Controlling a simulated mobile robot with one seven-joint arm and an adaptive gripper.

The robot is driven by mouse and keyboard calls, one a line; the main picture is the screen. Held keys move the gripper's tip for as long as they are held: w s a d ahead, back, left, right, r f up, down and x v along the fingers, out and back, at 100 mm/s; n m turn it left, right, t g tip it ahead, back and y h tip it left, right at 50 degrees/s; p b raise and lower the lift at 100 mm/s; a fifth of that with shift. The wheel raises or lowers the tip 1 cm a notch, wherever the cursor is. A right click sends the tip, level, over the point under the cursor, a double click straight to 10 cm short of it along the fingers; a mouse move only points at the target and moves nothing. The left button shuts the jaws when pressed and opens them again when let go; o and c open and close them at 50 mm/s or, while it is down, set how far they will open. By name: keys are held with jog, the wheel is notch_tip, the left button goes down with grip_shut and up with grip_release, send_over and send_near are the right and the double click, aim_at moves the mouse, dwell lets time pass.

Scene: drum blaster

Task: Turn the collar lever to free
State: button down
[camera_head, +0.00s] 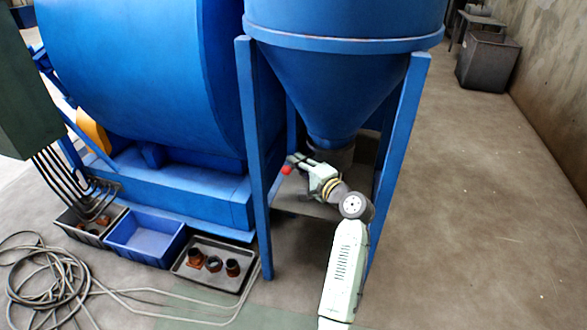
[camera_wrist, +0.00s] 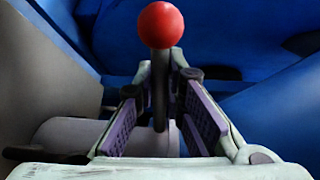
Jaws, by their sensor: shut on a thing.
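The collar lever is a thin dark rod (camera_wrist: 159,98) with a red ball knob (camera_wrist: 161,25). In the head view the red knob (camera_head: 286,170) shows just left of my gripper (camera_head: 297,161), below the blue hopper's cone. My gripper (camera_wrist: 160,78) also shows in the wrist view, with purple pads on both sides of the rod and its tips closed on it. The knob sticks out beyond the fingertips. The collar at the cone's outlet (camera_head: 332,157) is partly hidden behind my gripper and wrist, so the lever's root cannot be seen clearly.
Blue hopper legs (camera_head: 254,160) stand left and right (camera_head: 398,150) of my arm, close by. A blue bin (camera_head: 145,238) and a grey tray (camera_head: 215,265) with several brown parts lie at lower left, beside coiled hose (camera_head: 45,285).

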jog(key=shift+s+d+n+g+y+b, duration=0.4)
jog(key=shift+s+d+n+g+y, duration=0.35)
jog(key=shift+n+y, duration=0.2)
jog(key=c, duration=1.6)
grip_release()
jog(key=shift+c, duration=0.2)
jog(key=shift+d, duration=0.1)
jog(key=f+v, duration=0.1)
jog(key=v, duration=1.1)
jog(key=shift+r, duration=0.45)
